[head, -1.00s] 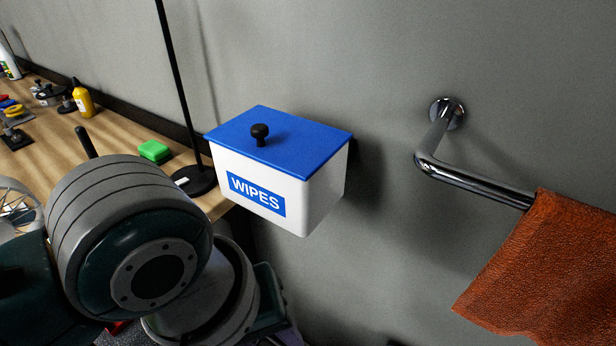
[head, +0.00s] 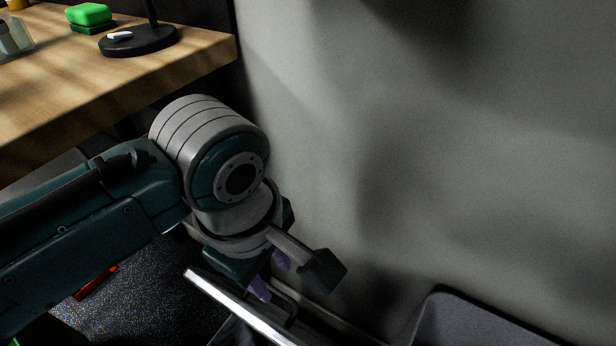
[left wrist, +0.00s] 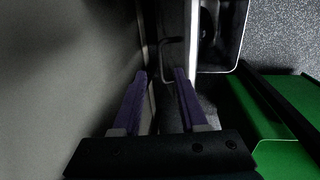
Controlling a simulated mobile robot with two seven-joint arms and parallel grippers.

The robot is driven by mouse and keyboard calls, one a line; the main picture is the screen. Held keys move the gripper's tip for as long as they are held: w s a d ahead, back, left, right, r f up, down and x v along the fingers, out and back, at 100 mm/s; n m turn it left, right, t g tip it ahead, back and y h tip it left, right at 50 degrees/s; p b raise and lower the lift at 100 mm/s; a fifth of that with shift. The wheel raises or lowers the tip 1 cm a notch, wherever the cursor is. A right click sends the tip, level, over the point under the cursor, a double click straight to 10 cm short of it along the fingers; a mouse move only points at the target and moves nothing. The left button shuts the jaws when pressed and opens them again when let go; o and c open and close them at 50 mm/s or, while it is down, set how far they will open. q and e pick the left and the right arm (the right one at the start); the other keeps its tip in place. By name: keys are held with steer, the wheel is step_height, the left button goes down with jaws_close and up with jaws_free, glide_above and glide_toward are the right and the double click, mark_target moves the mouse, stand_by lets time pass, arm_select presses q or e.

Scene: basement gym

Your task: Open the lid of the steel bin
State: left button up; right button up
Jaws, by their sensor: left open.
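The steel bin shows in the head view as a bright metal edge (head: 230,303) at the bottom, below my left gripper, with most of it out of frame. A thin dark loop like a handle (head: 288,304) shows beside it. In the left wrist view the bin's pale rounded rim (left wrist: 216,71) is at the top, with the loop (left wrist: 163,62) just beyond the fingertips. My left gripper (head: 270,274) is open, its purple fingers (left wrist: 161,76) apart with nothing visibly held between them. Whether a finger touches the loop I cannot tell. My right gripper is not in view.
A grey wall (head: 400,150) stands close to the right of my left arm. A wooden bench (head: 130,75) is above left. A dark grey container (head: 465,325) shows at bottom right. A green object (left wrist: 285,145) lies right in the wrist view. A red object (head: 95,284) is low left.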

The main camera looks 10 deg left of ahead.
mark_target(283, 297)
arm_select(q)
steer(key=f+b, duration=0.1)
steer(key=f, duration=0.1)
steer(key=f+b, duration=0.1)
steer(key=f, duration=0.1)
steer(key=w+f+b, duration=0.1)
steer(key=f+b, duration=0.1)
steer(key=f, duration=0.1)
steer(key=shift+d, duration=0.2)
jaws_close()
stand_by(1.1)
